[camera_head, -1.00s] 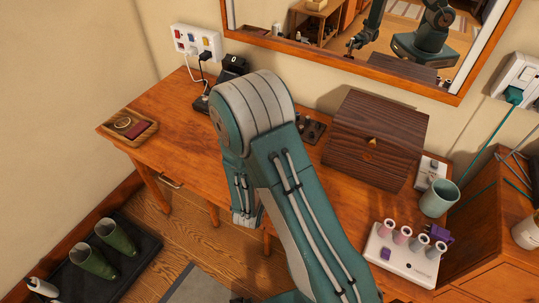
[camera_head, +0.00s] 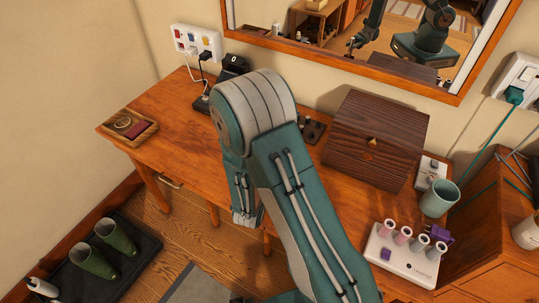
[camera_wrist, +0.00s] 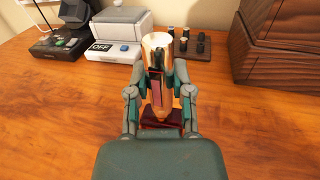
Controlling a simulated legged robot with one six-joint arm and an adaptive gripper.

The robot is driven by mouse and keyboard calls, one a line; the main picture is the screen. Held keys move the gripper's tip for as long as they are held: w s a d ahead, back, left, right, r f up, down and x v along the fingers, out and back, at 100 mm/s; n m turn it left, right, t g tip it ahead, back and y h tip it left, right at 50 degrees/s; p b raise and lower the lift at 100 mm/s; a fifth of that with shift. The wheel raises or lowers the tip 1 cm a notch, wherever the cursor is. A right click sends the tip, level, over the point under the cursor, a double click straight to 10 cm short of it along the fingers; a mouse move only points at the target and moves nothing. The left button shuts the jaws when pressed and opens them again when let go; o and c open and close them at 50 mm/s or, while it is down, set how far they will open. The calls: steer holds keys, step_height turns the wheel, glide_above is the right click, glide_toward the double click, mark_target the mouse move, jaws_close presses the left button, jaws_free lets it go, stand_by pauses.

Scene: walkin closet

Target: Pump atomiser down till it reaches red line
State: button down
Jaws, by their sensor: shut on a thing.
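In the wrist view, my gripper (camera_wrist: 159,74) is shut on an upright amber object with a pale round top (camera_wrist: 155,42), which looks like the atomiser. Its fingers are on both sides of it, above the wooden desk (camera_wrist: 55,125). A dark red piece (camera_wrist: 162,119) shows low between the fingers, partly hidden by the wrist. I cannot make out a red line. In the head view my arm covers the gripper and the held object.
A grey device with an OFF label (camera_wrist: 115,45) stands behind the gripper to the left. A dark tray of small bottles (camera_wrist: 195,47) and a dark wooden box (camera_wrist: 285,45) are behind to the right. A wooden dish (camera_head: 128,127) lies at the desk's left end.

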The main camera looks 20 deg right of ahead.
steer(key=shift+f, duration=0.25)
steer(key=shift+r, duration=0.75)
stand_by(0.4)
steer(key=shift+r, duration=0.3)
steer(key=shift+r, duration=0.65)
steer(key=shift+r, duration=0.35)
steer(key=shift+r, duration=0.35)
